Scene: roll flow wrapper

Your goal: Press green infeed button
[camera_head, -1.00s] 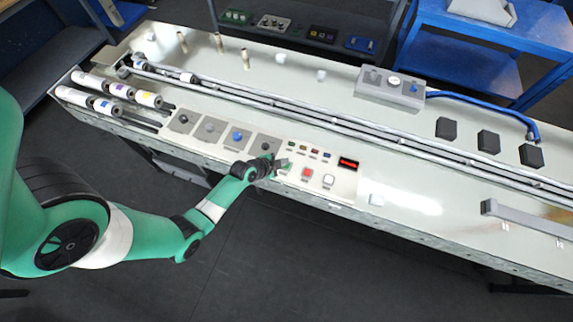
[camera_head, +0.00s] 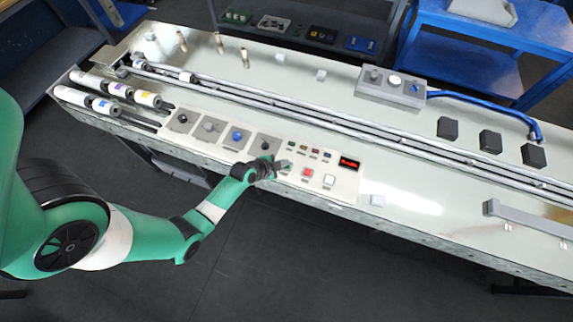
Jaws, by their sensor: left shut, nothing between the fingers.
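The control panel (camera_head: 345,192) lies on the front edge of the machine's long table. My left gripper (camera_head: 284,165) is shut and empty over the panel, just left of the red button (camera_head: 307,172). The white button (camera_head: 329,180) is further right. Whether the fingertips touch the panel there cannot be told. A small red-lit display (camera_head: 348,164) is above the white button. My right gripper is not in view.
A row of small coloured buttons (camera_head: 314,153) runs just behind my gripper. Several knobs on grey plates, one blue (camera_head: 236,136), are to its left. Long rails (camera_head: 300,112) cross behind the panel.

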